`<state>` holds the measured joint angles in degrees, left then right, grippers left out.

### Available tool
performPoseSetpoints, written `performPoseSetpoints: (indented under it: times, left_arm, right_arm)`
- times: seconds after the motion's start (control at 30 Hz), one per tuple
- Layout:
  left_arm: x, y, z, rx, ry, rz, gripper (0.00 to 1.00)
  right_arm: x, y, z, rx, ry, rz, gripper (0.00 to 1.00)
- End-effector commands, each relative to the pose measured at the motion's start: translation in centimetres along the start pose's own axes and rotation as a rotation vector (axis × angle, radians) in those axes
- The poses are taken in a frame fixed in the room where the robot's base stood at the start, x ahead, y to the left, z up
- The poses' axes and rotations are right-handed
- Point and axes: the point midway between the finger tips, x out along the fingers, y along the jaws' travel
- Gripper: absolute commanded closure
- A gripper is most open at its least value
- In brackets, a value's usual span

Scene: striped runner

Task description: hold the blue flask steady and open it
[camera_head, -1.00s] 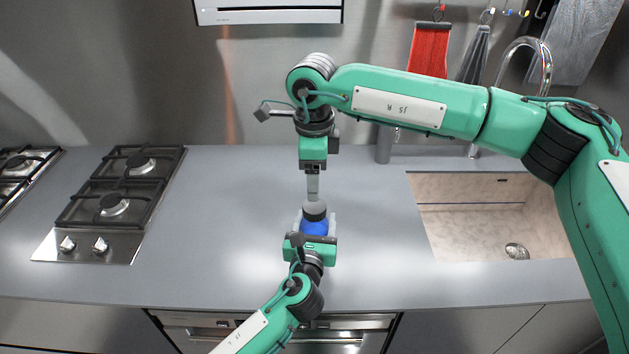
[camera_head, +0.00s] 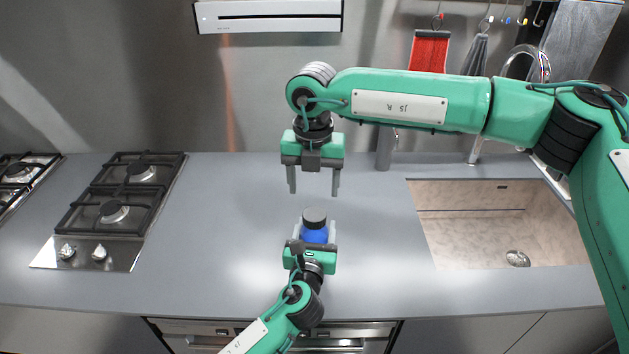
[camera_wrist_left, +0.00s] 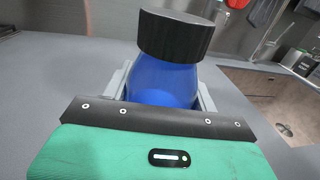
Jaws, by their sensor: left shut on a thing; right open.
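The blue flask (camera_head: 314,235) stands on the grey counter with its black cap (camera_head: 314,217) on top. In the left wrist view the flask (camera_wrist_left: 162,82) fills the middle, and its ribbed cap (camera_wrist_left: 175,35) sits on its neck, looking slightly tilted in that picture. My left gripper (camera_head: 315,236) is shut on the flask body, one finger on each side. My right gripper (camera_head: 314,190) is open and empty above and behind the cap, fingers pointing down, apart from it. The flask's lower part is hidden by my left gripper.
A gas hob (camera_head: 115,208) lies to the left and a sink (camera_head: 480,222) with a tall tap (camera_head: 517,70) to the right. A red cloth (camera_head: 430,50) hangs on the back wall. The counter around the flask is mostly clear.

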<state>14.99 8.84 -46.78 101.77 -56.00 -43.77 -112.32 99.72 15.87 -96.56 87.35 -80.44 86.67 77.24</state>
Motion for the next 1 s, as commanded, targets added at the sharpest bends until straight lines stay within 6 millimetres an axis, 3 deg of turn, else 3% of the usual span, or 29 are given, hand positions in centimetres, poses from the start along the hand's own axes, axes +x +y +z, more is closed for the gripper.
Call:
performPoseSetpoints:
  times: [0.2, 0.43, 0.67, 1.0]
  left_arm:
    - [0.0, 0.0, -0.1, 0.0, 0.002, 0.0, 1.0]
    - [0.0, 0.0, -0.1, 0.0, 0.002, 0.0, 1.0]
    - [0.0, 0.0, -0.1, 0.0, 0.002, 0.0, 1.0]
    - [0.0, 0.0, -0.1, 0.0, 0.002, 0.0, 1.0]
  right_arm:
    - [0.0, -0.1, 0.1, 0.344, -0.002, 0.0, 0.35]
    - [0.0, -0.1, 0.1, 0.595, 0.0, 0.002, 0.35]
    - [0.7, -0.2, 0.1, 0.672, 0.001, -0.001, 0.35]
    - [5.7, -0.2, 0.1, 0.671, 0.0, -0.001, 0.35]
